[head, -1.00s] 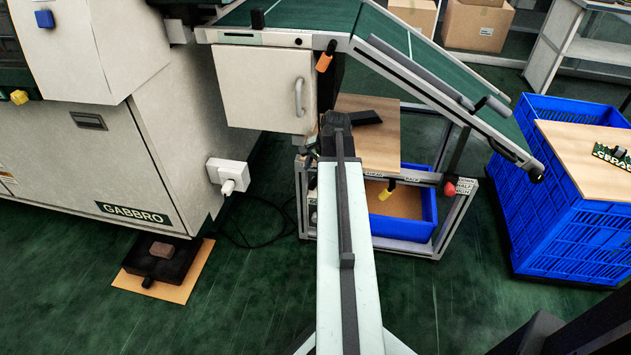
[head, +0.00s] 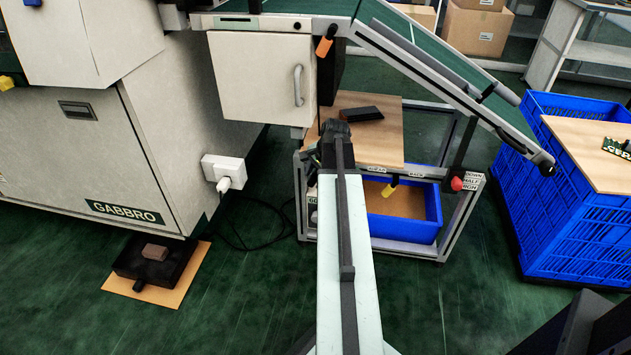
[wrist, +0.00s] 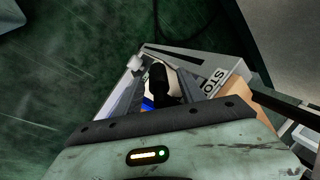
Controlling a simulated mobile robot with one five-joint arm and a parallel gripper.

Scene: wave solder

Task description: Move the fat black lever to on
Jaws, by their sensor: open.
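A thick black rounded shape (wrist: 158,82), which looks like the fat black lever, stands in the middle of the wrist view, beside a pale rail with a label reading "STO". Its lower part is hidden by the dark edge of my gripper's housing. In the head view the lever cannot be made out; my arm covers that part of the stand. My gripper (head: 335,130) is at the stand's left front corner, open, with its fingertips not clearly visible. I cannot tell whether it touches the lever.
The metal stand (head: 445,250) holds a wooden board (head: 385,145) with a black block (head: 360,114), and a blue bin (head: 405,228) below. A yellow lever (head: 390,187) and red knob (head: 457,184) are on its front rail. An orange-handled lever (head: 325,41) hangs above. A blue crate (head: 570,225) stands right.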

